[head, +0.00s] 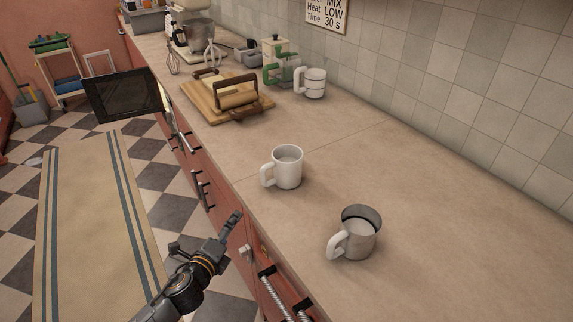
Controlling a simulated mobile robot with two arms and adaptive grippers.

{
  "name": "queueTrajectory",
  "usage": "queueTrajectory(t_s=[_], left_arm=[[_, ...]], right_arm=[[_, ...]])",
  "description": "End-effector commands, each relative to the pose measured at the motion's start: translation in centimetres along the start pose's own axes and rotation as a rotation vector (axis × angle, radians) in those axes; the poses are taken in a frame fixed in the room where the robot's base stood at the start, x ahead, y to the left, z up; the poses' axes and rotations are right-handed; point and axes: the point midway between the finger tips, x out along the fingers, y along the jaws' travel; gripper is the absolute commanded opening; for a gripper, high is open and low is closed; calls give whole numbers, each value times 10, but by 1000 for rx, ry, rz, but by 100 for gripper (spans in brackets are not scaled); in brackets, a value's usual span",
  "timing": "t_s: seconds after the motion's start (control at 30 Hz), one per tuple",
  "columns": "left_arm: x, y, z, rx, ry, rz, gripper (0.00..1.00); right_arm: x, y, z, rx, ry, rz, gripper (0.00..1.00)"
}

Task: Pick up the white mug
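A plain white mug (289,172) stands upright on the counter in the middle of the head view, its handle towards the left. A second mug (362,240), greyish white with a dark inner rim and a white handle on its left, stands nearer on the right. My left gripper (236,217) is over the floor side of the counter's front edge, below and left of the white mug and apart from both mugs. It holds nothing that I can see; its finger opening is unclear. My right gripper is not in view.
Farther back stand a white banded cup (314,84), a green-framed item (280,68) and a wooden board (213,103) with a brown-handled object. A dark open oven door (122,95) juts out at left. The counter (440,190) around the mugs is clear.

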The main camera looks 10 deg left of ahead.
Motion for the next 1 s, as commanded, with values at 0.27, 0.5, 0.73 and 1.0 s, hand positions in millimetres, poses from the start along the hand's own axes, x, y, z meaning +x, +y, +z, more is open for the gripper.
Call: queueTrajectory(t_s=[0.27,0.5,0.73,1.0], left_arm=[[-6,-132,12,810,37,-407,100],[-6,-154,3,1144,56,-538,100],[30,-173,-9,1149,54,-542,100],[62,-183,-22,1149,57,-540,100]], right_arm=[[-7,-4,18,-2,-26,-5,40],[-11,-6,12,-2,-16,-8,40],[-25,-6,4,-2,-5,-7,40],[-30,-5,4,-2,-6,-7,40]])
